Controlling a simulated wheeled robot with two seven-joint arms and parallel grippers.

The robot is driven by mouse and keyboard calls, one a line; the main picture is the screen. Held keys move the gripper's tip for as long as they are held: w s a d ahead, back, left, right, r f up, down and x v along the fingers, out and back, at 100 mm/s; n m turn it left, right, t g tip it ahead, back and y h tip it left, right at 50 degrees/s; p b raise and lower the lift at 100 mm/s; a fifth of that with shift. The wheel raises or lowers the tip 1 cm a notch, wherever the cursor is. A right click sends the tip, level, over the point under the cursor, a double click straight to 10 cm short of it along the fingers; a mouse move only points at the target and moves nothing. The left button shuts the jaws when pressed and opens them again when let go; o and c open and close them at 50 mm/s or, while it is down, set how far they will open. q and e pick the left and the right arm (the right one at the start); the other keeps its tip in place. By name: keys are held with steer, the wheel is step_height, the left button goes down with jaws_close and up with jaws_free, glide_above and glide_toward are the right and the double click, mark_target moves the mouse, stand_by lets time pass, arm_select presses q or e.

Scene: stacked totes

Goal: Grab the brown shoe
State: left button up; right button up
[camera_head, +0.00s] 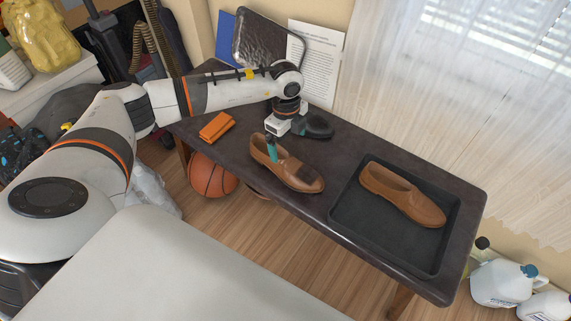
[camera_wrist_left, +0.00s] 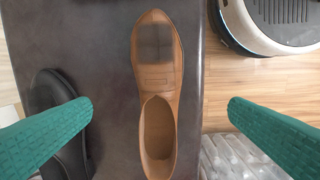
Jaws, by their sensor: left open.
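A brown shoe (camera_head: 297,178) with a dark patch near its toe lies on the dark table, outside the tray. It also shows in the left wrist view (camera_wrist_left: 156,85), toe up, between my finger lines. My left gripper (camera_head: 285,146) is open and empty, pointing down above the heel end of this shoe. Its teal fingers stand one on each side in the left wrist view (camera_wrist_left: 159,108); I cannot tell their exact height. A second brown shoe (camera_head: 403,193) lies in the black tray (camera_head: 380,240). My right gripper is not in view.
A black shoe (camera_head: 319,126) lies just behind my left gripper and beside its finger in the left wrist view (camera_wrist_left: 52,95). An orange item (camera_head: 216,126) lies on the table (camera_head: 330,150) to the left. A basketball (camera_head: 211,176) is below the near edge.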

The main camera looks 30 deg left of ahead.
mark_target(285, 163)
arm_select(q)
steer(key=f, duration=0.2)
steer(key=f+b, duration=0.1)
steer(key=f, duration=0.1)
steer(key=a+f, duration=0.1)
steer(key=f, duration=0.1)
steer(key=shift+b, duration=0.3)
steer(key=shift+f, duration=0.5)
steer(key=shift+w+f+b, duration=0.25)
steer(key=shift+f+b, duration=0.4)
steer(key=shift+f, duration=0.55)
step_height(285, 163, down, 2)
steer(key=shift+f+b, duration=0.15)
steer(key=shift+b, duration=0.15)
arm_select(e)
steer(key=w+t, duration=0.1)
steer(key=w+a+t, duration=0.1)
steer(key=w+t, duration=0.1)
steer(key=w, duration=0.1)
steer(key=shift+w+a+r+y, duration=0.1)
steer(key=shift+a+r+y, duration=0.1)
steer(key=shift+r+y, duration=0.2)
arm_select(q)
steer(key=shift+c, duration=0.6)
